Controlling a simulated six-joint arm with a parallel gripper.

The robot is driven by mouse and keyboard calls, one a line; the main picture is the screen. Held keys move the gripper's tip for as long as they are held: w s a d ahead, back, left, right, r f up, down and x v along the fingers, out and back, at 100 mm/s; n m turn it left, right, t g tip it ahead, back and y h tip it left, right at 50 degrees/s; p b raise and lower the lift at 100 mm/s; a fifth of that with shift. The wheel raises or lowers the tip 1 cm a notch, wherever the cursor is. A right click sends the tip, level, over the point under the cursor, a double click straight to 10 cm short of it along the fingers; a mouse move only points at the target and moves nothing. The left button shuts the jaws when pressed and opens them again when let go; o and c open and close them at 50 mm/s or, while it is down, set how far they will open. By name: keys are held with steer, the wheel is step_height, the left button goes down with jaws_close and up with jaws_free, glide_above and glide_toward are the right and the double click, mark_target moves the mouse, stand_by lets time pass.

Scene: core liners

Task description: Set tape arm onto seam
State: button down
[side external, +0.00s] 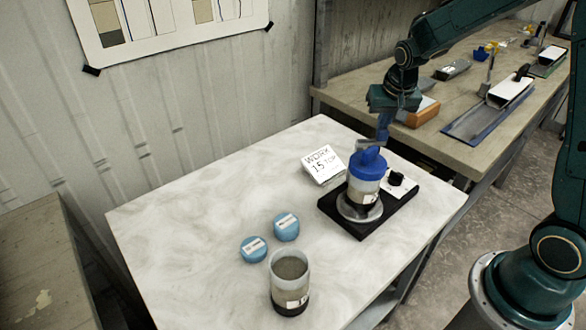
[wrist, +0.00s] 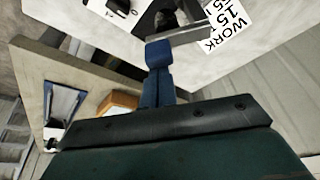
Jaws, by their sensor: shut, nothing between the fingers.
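A clear core liner (side external: 363,187) with a blue cap (side external: 369,160) stands upright on a round grey plate of a black device (side external: 335,206). My gripper (side external: 382,140) points down just above the blue cap, its fingers shut. A short grey bar (side external: 364,145), possibly the tape arm, lies beside the fingertips at the cap's top. Whether the fingers touch it cannot be told. In the wrist view the shut blue fingers (wrist: 159,52) meet a grey bar (wrist: 186,38). The seam is not visible.
An open liner (side external: 290,284) filled with grey material stands at the table's front. Two loose blue caps (side external: 286,226) (side external: 253,249) lie behind it. A wooden bench (side external: 455,140) behind holds tools and trays. The white table's left side is clear.

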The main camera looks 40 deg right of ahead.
steer(key=m, duration=0.1)
steer(key=s+a+m+g, duration=0.1)
steer(key=m, duration=0.1)
steer(key=s+m+h, duration=0.1)
steer(key=m, duration=0.1)
steer(key=shift+s+a, duration=0.2)
steer(key=shift+a, duration=0.15)
steer(key=m, duration=0.2)
steer(key=s+a+m+g, duration=0.1)
steer(key=shift+a+m+h, duration=0.3)
steer(key=shift+m, duration=0.1)
steer(key=shift+s+a, duration=0.1)
steer(key=shift+a, duration=0.1)
steer(key=shift+a, duration=0.15)
step_height(320, 180, up, 10)
steer(key=shift+d+f, duration=0.25)
steer(key=shift+d, duration=0.2)
stand_by(0.6)
